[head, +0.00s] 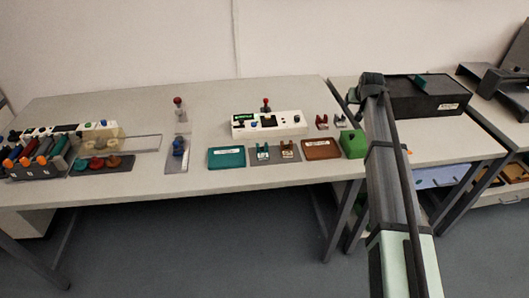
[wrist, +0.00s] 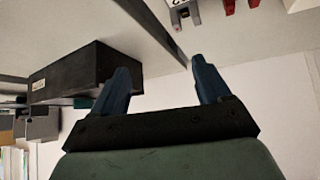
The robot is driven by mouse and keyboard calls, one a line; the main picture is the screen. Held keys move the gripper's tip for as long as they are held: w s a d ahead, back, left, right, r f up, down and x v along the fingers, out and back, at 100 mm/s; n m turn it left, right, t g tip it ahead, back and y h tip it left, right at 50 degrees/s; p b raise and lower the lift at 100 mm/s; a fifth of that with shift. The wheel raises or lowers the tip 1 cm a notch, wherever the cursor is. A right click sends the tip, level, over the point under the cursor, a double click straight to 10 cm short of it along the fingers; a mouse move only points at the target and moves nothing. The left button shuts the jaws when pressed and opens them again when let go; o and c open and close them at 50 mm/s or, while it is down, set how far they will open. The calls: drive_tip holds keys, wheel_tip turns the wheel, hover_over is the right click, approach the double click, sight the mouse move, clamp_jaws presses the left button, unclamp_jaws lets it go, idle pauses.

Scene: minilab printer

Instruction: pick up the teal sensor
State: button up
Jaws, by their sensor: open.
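The teal sensor (head: 262,152) is a small two-pronged piece standing on a grey plate in the middle of the table in the head view, beside a similar brown sensor (head: 287,149). I cannot make out the teal sensor in the wrist view. My gripper (wrist: 161,72) shows two dark blue fingers spread apart in the wrist view, with nothing between them. In the head view my arm reaches up to the right of the teal sensor, its end near the black box; the fingers are not clear there.
A teal tray (head: 226,157) and a brown tray (head: 321,149) flank the plate, with a green block (head: 353,144) farther right. Behind stand a white control box (head: 270,124), a red sensor (head: 322,122) and a grey sensor (head: 340,121). The black box (wrist: 75,75) is near my gripper.

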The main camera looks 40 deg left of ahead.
drive_tip(key=s+a+n+g+h, duration=0.15)
drive_tip(key=s+a+g, duration=0.25)
drive_tip(key=s+a, duration=1.05)
drive_tip(key=n+g+h, duration=0.2)
drive_tip(key=g, duration=0.1)
approach(262, 152)
drive_tip(key=f, duration=0.7)
drive_tip(key=shift+w+d+f, duration=0.1)
drive_tip(key=shift+w+f, duration=0.1)
drive_tip(key=shift+f, duration=0.2)
drive_tip(key=shift+c, duration=0.2)
drive_tip(key=c, duration=1)
wheel_tip(262, 152, up, 10)
